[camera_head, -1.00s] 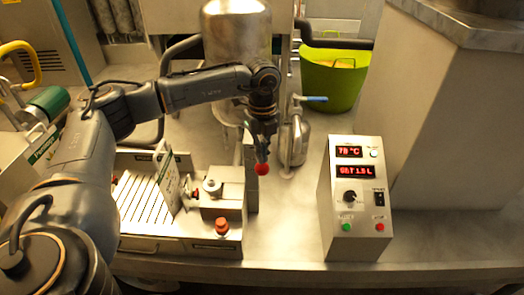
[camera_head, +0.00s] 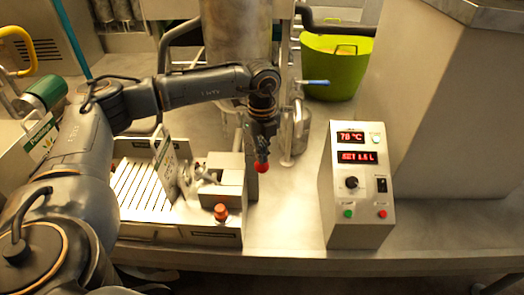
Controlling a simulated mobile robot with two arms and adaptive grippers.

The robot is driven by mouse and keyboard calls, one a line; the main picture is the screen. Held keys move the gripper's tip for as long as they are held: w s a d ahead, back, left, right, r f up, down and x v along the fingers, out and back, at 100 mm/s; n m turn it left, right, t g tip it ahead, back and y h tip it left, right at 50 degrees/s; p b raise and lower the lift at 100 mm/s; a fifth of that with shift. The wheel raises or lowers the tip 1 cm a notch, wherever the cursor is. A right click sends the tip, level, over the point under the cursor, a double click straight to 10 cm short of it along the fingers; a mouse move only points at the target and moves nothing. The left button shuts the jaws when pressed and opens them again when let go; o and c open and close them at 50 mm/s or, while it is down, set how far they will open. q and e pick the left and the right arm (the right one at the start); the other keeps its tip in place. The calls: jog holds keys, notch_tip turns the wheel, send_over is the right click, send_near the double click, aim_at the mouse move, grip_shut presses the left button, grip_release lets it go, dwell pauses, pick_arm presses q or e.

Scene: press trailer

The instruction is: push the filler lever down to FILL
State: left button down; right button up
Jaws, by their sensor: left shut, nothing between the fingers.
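The filler lever shows as a red ball knob (camera_head: 262,167) at the right side of the bag-filling station (camera_head: 222,165). My left gripper (camera_head: 262,156) points down and is shut, with nothing between its fingers. Its tips are right at the top of the knob and seem to touch it. The lever's arm is mostly hidden behind the gripper and the station, and I cannot read a FILL mark. My right gripper is not in view.
A control box (camera_head: 358,215) with red readouts stands right of the lever. Behind are a blue-handled valve (camera_head: 314,83), a steel tank (camera_head: 232,35) and a green tub (camera_head: 340,70). The bench between station and control box is clear.

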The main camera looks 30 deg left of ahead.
pick_arm(q)
jog(key=shift+s+d+f+b, duration=0.15)
jog(key=shift+f+b, duration=1.05)
jog(key=shift+f, duration=0.65)
jog(key=shift+r, duration=0.15)
notch_tip(320, 180, up, 10)
jog(key=p, duration=0.6)
